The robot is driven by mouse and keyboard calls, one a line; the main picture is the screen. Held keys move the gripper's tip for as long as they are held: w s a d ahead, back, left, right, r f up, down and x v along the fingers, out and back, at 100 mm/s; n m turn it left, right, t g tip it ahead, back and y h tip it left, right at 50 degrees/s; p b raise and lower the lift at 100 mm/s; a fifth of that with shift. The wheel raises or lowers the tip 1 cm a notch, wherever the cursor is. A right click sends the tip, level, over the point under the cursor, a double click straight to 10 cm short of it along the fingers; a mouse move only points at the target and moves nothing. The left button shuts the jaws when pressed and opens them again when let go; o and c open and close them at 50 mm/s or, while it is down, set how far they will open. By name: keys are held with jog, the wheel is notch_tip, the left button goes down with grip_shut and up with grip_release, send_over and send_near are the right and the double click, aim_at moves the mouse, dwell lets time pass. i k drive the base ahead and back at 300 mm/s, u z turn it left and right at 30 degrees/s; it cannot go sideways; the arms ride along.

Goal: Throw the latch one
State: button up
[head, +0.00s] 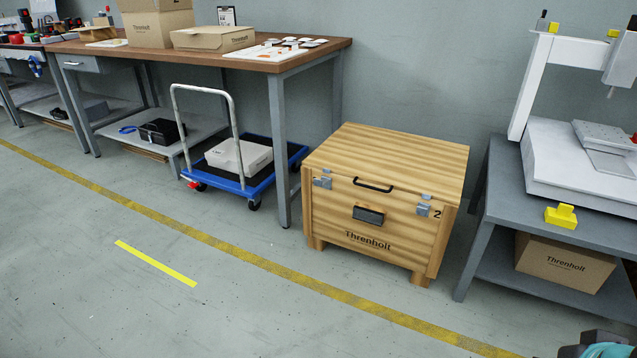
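A wooden chest (385,200) stands on the floor at the middle right, its lid down. A metal latch (322,182) sits at the front's upper left, and a second metal latch (424,209) at the upper right, beside a printed "2". I see no readable number by the left latch. Small bluish catch pieces show on the lid edge above both latches. I cannot tell whether either latch is fastened. A black handle (373,185) is on the lid's front edge and a dark grip plate (368,215) on the front wall. My gripper is not in view.
A workbench (340,44) with cartons stands at the left, with a blue trolley (262,178) partly under it. A grey table (515,190) with a white gantry machine (550,150) stands close right of the chest. Floor in front is clear, crossed by a yellow line (265,266).

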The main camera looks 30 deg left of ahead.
aim_at(317, 182)
jog(key=z, duration=0.05)
jog(key=k, duration=0.5)
jog(key=u, duration=0.9)
jog(key=i, duration=1.4)
jog(key=z, duration=0.2)
